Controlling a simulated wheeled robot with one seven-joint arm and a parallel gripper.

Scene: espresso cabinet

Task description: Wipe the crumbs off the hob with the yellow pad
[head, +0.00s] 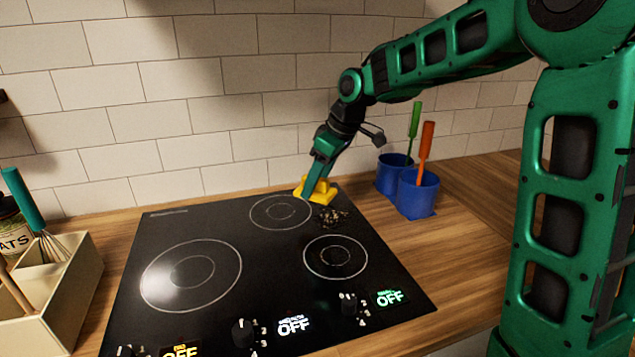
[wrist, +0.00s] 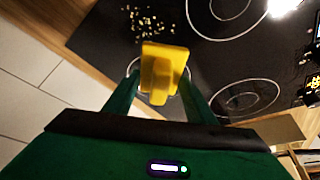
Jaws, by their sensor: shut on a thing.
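The yellow pad (head: 316,191) is at the back edge of the black hob (head: 215,303), by the right rear corner. My gripper (head: 313,183) is shut on its upright yellow handle, which also shows between the fingers in the wrist view (wrist: 163,70). The crumbs (head: 331,217) lie in a small pile on the hob just in front of the pad, between the rear ring and the right front ring. In the wrist view the crumbs (wrist: 146,22) are scattered just beyond the pad. I cannot tell whether the pad's underside touches the hob.
Two blue cups (head: 417,193) with a green and an orange utensil stand right of the hob. A cream box (head: 55,290) with a whisk stands at the left. The tiled wall (head: 220,110) is close behind. Knobs (head: 244,333) line the hob's front, with displays reading OFF.

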